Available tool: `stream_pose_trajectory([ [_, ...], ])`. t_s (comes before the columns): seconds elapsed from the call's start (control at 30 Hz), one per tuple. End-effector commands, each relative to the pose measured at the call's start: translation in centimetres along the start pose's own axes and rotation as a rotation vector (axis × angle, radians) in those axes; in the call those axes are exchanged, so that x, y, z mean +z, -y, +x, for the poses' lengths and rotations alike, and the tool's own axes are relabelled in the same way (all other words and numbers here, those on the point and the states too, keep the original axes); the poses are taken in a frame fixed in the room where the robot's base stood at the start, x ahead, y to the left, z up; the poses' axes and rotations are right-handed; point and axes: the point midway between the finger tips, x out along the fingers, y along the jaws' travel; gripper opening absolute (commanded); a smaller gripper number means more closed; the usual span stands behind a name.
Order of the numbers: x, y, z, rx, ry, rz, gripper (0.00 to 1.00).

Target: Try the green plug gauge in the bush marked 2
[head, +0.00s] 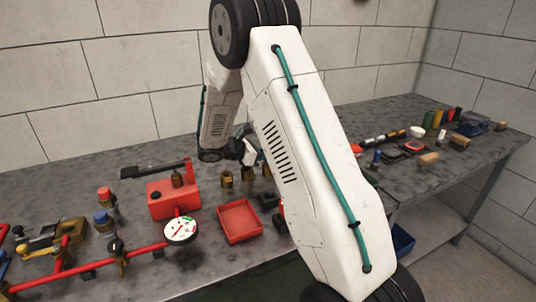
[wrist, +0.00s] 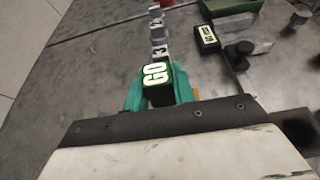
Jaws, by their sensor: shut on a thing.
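My gripper (wrist: 160,92) has teal fingers shut on the green plug gauge (wrist: 155,84), whose end reads GO in white. In the wrist view they hide what lies directly under the gauge. A small grey marker with a 3 (wrist: 160,50) stands just beyond the gauge, with two more markers in line behind it; the middle one (wrist: 157,28) has a mark too small to read surely. In the head view several brass bushes (head: 227,178) stand on the bench below my gripper (head: 247,153), which my arm partly hides. I cannot tell which bush is 2.
A black block with a white label (wrist: 207,38) lies right of the markers. A red tray (head: 240,222), a red box (head: 173,199) and a white-dial gauge (head: 181,231) are on the bench. Bare bench lies left of the markers.

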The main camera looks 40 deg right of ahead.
Motion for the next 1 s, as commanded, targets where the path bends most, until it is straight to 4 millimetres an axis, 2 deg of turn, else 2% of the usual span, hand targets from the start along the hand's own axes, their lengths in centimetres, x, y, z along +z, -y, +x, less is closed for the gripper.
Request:
stream_pose_trajectory([
  [1.0, -0.99, 0.0, 0.42, 0.0, 0.001, 0.001, 0.0],
])
